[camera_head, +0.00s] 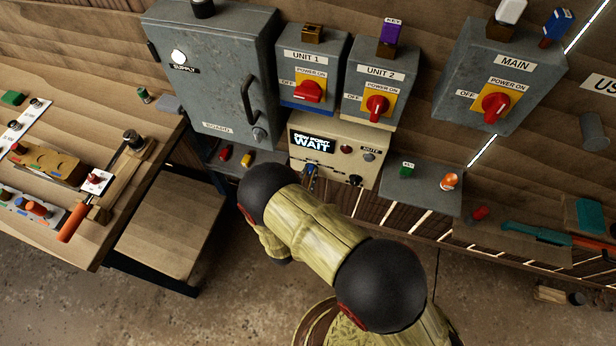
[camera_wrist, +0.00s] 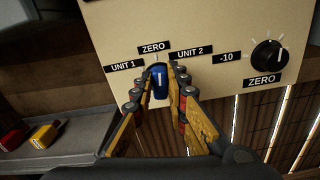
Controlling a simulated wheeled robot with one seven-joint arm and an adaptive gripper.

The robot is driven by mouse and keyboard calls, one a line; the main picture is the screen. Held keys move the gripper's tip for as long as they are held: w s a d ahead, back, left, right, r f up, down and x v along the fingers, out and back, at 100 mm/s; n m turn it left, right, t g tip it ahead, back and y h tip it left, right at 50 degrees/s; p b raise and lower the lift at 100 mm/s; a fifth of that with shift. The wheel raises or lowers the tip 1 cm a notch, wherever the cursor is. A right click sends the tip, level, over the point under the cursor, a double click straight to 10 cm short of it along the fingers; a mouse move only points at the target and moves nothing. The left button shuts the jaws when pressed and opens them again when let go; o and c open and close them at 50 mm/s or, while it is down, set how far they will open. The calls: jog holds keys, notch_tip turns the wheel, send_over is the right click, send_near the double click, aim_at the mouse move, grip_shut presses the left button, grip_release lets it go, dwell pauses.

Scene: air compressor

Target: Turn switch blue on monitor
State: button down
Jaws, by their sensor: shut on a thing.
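The monitor (camera_head: 322,133) is a cream box with a display reading "DEW POINT WAIT", under the unit boxes. Its blue switch (camera_wrist: 159,82) is on the lower front, with labels UNIT 1, ZERO and UNIT 2 around it; its white mark points up toward ZERO. In the head view the blue switch (camera_head: 310,170) is partly hidden by my arm. My gripper (camera_wrist: 160,78) is shut on the blue switch, one finger at each side. In the head view most of my gripper is hidden behind my arm.
A black ZERO knob (camera_wrist: 269,55) sits to the right on the monitor. Boxes UNIT 1 (camera_head: 297,57) and UNIT 2 (camera_head: 361,73) with red switches are above it. A shelf (camera_wrist: 60,140) with red and yellow pieces is at left. A workbench (camera_head: 165,140) with tools stands far left.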

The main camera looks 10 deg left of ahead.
jog(key=m+b, duration=0.1)
jog(key=m, duration=0.3)
jog(key=shift+d+f+m+b, duration=0.1)
jog(key=shift+f+m+b, duration=0.05)
jog(key=shift+m+b, duration=0.2)
jog(key=shift+d+m+b, duration=0.1)
jog(key=shift+m+b, duration=0.7)
jog(key=shift+m, duration=0.95)
jog(key=c, duration=1.8)
grip_release()
jog(key=shift+o, duration=0.2)
jog(key=shift+s, duration=0.1)
jog(key=s, duration=1.2)
jog(key=shift+a, duration=0.45)
